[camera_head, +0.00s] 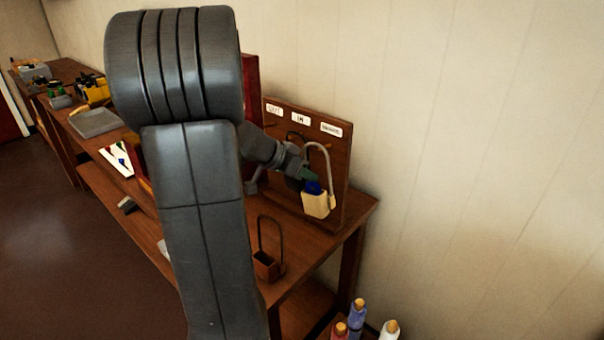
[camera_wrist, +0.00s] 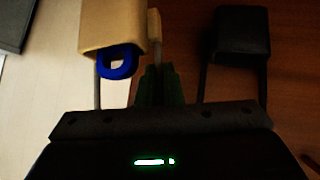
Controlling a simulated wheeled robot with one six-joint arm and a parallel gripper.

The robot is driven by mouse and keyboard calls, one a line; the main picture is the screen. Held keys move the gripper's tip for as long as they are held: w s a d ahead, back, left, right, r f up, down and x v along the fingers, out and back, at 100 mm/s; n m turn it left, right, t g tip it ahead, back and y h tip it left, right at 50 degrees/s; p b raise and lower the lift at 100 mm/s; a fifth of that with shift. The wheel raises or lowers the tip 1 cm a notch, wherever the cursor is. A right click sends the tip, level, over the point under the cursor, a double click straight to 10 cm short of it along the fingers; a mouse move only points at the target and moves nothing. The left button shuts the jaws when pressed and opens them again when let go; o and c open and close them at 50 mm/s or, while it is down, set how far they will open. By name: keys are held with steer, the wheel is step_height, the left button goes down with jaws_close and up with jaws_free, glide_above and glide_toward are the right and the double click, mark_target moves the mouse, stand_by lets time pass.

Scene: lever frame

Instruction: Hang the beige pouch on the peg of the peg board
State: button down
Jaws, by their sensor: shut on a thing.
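The beige pouch (camera_head: 317,206) is in front of the peg board (camera_head: 336,170) in the head view, upright, with a pale loop handle rising above it and something blue at its top. In the wrist view the beige pouch (camera_wrist: 108,27) is at upper left, with a blue ring (camera_wrist: 118,66) beside it. My gripper (camera_head: 306,175) is at the pouch, shut on it; its green fingers (camera_wrist: 159,86) show in the wrist view. The exact grip point is unclear. The peg under the loop is not clearly visible, so I cannot tell whether the loop is around it.
A black pouch (camera_wrist: 243,36) with a handle is at upper right in the wrist view. A brown holder (camera_head: 267,265) with a tall handle stands on the table near its front edge. Bottles (camera_head: 357,315) stand below right. A grey tray (camera_head: 95,122) lies further left.

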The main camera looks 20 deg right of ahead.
steer(key=shift+w+d+f+b, duration=0.25)
steer(key=shift+w+d, duration=0.1)
steer(key=shift+d, duration=0.2)
steer(key=shift+w+d+f+b, duration=0.2)
steer(key=shift+w+d, duration=0.1)
steer(key=shift+d, duration=0.25)
steer(key=shift+w+d+f+b, duration=0.25)
steer(key=shift+w+d, duration=0.1)
steer(key=shift+d, duration=0.2)
steer(key=c, duration=1.5)
jaws_free()
steer(key=shift+r, duration=0.1)
